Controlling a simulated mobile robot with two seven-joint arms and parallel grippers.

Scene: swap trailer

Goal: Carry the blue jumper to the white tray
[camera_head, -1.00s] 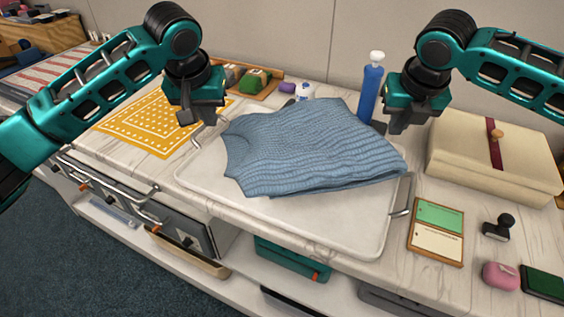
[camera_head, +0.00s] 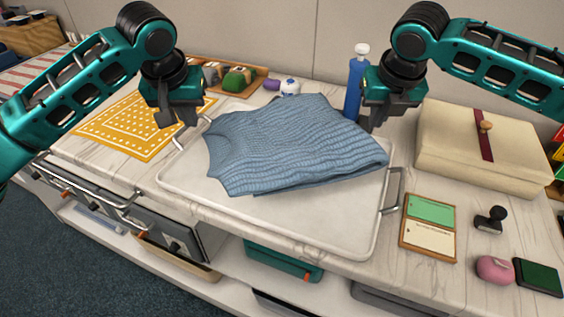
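The blue jumper (camera_head: 297,150) is a knitted garment lying loosely folded on the white tray (camera_head: 300,222). The tray is shallow, with a metal handle at each end, and stands on the marbled counter. My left gripper (camera_head: 178,118) is open and empty, above the tray's left handle and left of the jumper. My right gripper (camera_head: 380,118) is open and empty, beyond the jumper's right side and in front of the blue bottle. Neither gripper appears to touch the jumper.
A yellow patterned cloth (camera_head: 135,128) lies left of the tray. A blue bottle (camera_head: 354,88) stands behind it. A cream box (camera_head: 475,150) stands at the right. A green-and-cream card frame (camera_head: 429,228), a stamp (camera_head: 490,219) and a pink item (camera_head: 494,269) lie at the front right.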

